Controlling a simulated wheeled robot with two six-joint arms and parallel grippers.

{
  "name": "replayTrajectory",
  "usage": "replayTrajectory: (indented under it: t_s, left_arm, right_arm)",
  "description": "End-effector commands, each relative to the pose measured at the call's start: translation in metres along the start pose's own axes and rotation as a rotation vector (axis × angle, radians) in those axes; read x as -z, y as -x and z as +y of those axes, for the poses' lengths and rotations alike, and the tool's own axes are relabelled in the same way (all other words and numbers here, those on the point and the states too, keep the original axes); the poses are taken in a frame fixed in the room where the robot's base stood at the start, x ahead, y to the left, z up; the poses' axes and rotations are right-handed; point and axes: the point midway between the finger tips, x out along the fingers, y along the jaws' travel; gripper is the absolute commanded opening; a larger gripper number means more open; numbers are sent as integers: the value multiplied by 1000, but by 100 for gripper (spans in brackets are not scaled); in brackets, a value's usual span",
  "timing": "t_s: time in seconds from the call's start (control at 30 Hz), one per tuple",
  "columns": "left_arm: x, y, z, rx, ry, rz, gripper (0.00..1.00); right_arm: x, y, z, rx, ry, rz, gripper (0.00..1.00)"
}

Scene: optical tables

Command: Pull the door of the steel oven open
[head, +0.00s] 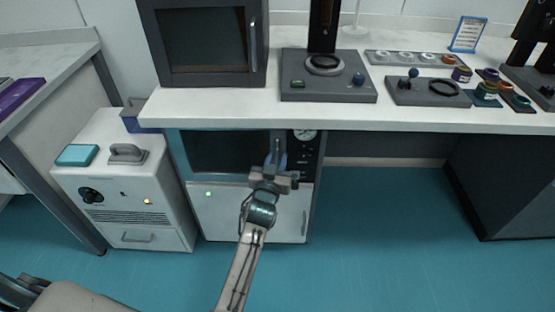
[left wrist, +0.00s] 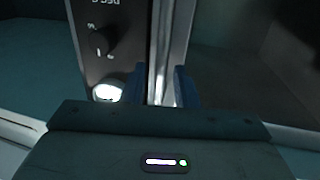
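The steel oven (head: 247,195) stands under the bench, with a dark window (head: 222,150) in its door and a gauge and controls on its right side. The door looks closed. My left gripper (head: 277,156) is at the right side of the door, beside the control panel. The gripper hides most of the handle in the head view. My right gripper is not in view.
A dark grey oven (head: 205,40) and several instruments stand on the white bench (head: 220,108), whose edge overhangs the steel oven. A white cabinet (head: 140,205) stands close on the left. The blue floor (head: 390,260) in front and to the right is clear.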

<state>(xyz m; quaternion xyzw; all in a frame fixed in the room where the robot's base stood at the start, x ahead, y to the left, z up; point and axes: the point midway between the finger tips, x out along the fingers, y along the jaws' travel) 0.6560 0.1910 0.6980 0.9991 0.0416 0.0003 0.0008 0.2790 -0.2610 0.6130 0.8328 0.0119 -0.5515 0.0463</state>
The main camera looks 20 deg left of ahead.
Motion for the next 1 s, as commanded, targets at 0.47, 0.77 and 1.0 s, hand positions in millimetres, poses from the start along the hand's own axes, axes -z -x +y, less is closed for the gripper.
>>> replayTrajectory:
  t_s: [0.47, 0.77, 1.0]
  left_arm:
    - [0, -11, 0, 0, 0, -1, 19]
    - [0, -11, 0, 0, 0, -1, 0]
    - [1, -10, -1, -3, 0, -1, 0]
  right_arm:
    - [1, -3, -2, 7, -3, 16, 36]
    - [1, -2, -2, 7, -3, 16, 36]
    - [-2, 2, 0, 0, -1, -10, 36]
